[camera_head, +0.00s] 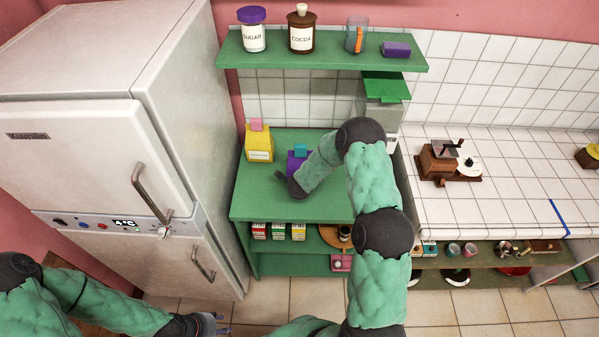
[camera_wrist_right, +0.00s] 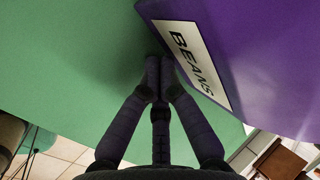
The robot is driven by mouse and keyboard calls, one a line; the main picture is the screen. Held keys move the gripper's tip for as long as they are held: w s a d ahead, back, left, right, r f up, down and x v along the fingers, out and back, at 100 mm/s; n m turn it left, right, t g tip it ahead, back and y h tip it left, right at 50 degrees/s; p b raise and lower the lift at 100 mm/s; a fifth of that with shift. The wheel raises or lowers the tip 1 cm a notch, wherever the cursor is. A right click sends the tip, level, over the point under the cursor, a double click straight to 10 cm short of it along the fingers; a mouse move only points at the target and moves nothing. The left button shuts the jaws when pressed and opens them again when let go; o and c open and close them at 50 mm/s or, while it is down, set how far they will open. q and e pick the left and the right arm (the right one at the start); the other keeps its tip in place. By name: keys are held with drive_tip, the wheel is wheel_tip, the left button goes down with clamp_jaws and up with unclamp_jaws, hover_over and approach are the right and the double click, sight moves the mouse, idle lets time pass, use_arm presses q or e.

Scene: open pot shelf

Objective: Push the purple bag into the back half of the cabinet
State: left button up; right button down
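The purple bag (camera_head: 293,160) stands upright on the top of the green cabinet (camera_head: 265,205), with a teal clip on it. My right arm partly hides it in the head view. In the right wrist view the bag (camera_wrist_right: 265,50) fills the upper right, with a white label reading BEANS. My right gripper (camera_wrist_right: 159,75) is shut with nothing between its fingers, beside the lower part of the bag; I cannot tell whether it touches. My left gripper (camera_head: 221,325) is open and empty, low in front of the cabinet, far from the bag.
A yellow bag (camera_head: 259,148) with a pink clip stands left of the purple bag. A green-lidded container (camera_head: 385,100) stands at the back right. A shelf (camera_head: 330,62) with jars hangs above. The fridge (camera_head: 110,140) borders the left side. The cabinet's front left surface is clear.

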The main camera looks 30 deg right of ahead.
drive_tip(key=shift+w+d+p, duration=0.45)
drive_tip(key=shift+w, duration=0.25)
drive_tip(key=shift+w+d+p, duration=0.4)
drive_tip(key=shift+w+d, duration=0.05)
drive_tip(key=shift+w, duration=0.25)
drive_tip(key=shift+w+d+p, duration=0.45)
drive_tip(key=shift+w, duration=0.25)
drive_tip(key=shift+w+d+p, duration=0.5)
drive_tip(key=shift+w+p, duration=0.3)
drive_tip(key=shift+w, duration=0.05)
drive_tip(key=shift+w+d+p, duration=0.55)
drive_tip(key=shift+w+p, duration=0.2)
drive_tip(key=shift+w, duration=0.1)
drive_tip(key=shift+w+d+p, duration=0.5)
drive_tip(key=shift+w+p, duration=0.3)
drive_tip(key=shift+w, duration=0.05)
drive_tip(key=shift+w+d+p, duration=0.3)
drive_tip(key=shift+w+p, duration=0.05)
drive_tip(key=shift+w, duration=0.2)
drive_tip(key=shift+w+d+p, duration=0.3)
drive_tip(key=shift+w, duration=0.2)
drive_tip(key=shift+s+a+b, duration=0.3)
drive_tip(key=shift+s+a, duration=0.2)
drive_tip(key=shift+s, duration=0.3)
drive_tip(key=shift+s+a+b, duration=0.25)
drive_tip(key=shift+s+a, duration=0.2)
drive_tip(key=shift+s, duration=0.3)
